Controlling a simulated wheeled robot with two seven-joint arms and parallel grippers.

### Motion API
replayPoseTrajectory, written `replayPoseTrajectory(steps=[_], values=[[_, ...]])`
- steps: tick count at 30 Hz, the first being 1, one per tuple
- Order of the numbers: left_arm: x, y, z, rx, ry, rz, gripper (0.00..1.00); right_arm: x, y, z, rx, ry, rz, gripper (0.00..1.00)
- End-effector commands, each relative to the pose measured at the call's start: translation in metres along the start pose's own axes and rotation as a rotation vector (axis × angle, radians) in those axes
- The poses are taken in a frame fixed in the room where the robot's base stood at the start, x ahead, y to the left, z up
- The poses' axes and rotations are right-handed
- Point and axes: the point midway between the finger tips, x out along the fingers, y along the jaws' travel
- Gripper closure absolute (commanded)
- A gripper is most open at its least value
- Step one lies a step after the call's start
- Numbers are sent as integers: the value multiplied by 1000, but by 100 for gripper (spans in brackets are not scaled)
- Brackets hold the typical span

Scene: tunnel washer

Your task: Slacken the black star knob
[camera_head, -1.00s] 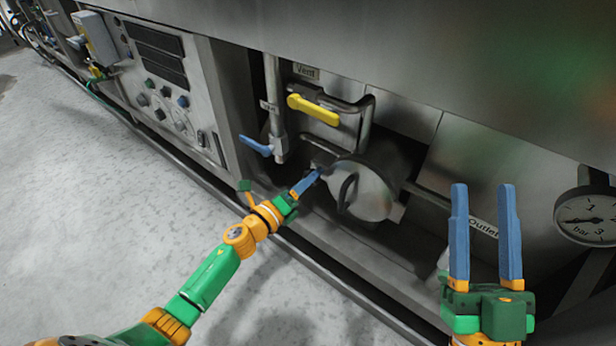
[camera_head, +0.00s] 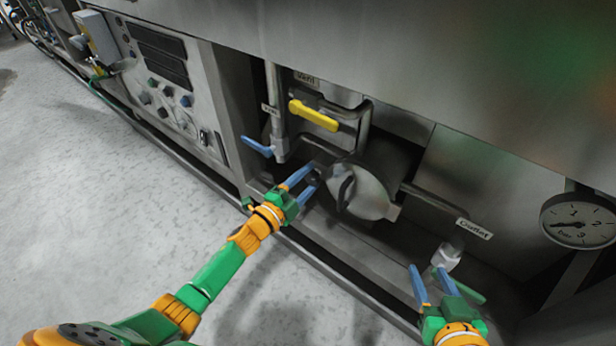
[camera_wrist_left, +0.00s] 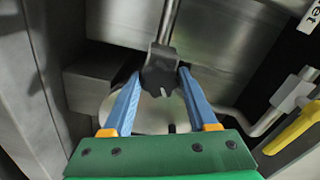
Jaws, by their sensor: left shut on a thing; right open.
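The black star knob (camera_wrist_left: 160,72) sits on the end of a metal rod in the left wrist view, between the fingertips of my left gripper (camera_wrist_left: 159,78). In the head view the knob (camera_head: 313,179) is small and dark, beside the round metal cover (camera_head: 368,193), and partly hidden by the fingers. My left gripper (camera_head: 310,176) is shut on it, one blue finger on each side. My right gripper (camera_head: 427,268) is open and empty, at the lower right in front of the outlet pipe.
A yellow lever (camera_head: 314,115) and a blue lever (camera_head: 256,146) are above and left of the cover. A white fitting (camera_head: 446,257) by the Outlet label is close to my right gripper. A pressure gauge (camera_head: 578,221) is at the right. The floor at left is clear.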

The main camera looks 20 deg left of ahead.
Motion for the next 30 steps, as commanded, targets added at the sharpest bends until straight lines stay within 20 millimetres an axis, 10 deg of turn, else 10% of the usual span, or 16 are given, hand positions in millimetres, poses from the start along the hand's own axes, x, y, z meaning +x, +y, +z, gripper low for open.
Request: replayPoseTrajectory(steps=[15, 30], values=[[0, 0, 0, -484, -1, 1, 97, -35, 6, 92, 21, -490, 14, 50], [0, 1, 0, -880, -1, 1, 97, -70, 8, 132, 34, -742, 16, 50]])
